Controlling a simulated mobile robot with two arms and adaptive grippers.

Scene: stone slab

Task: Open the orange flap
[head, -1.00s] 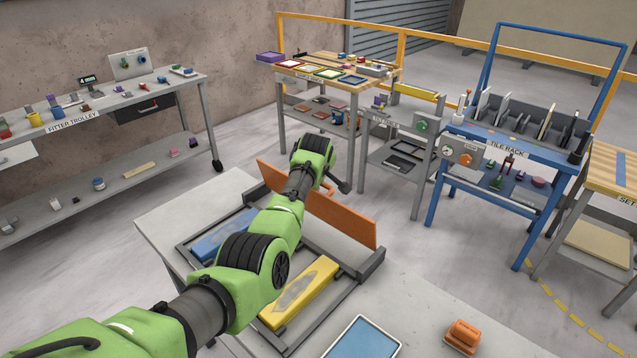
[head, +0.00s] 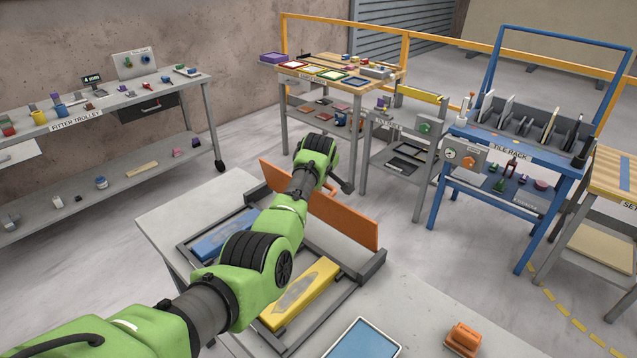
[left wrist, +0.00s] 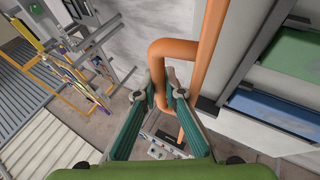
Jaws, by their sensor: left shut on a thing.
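The orange flap (head: 345,218) stands upright along the far side of a dark frame on the grey table in the head view. My left arm reaches over it, and its gripper is mostly hidden past the flap. In the left wrist view the flap shows nearly edge-on as an orange bar (left wrist: 209,60), with a looped orange handle (left wrist: 159,50) on its left. My left gripper (left wrist: 160,95) has its two teal fingers closed on the handle, one on each side. My right gripper is not in view.
In the frame lie a blue block (head: 222,238) and a yellow block (head: 300,292). A blue-topped tray (head: 362,340) and an orange object (head: 463,338) lie at the table's front right.

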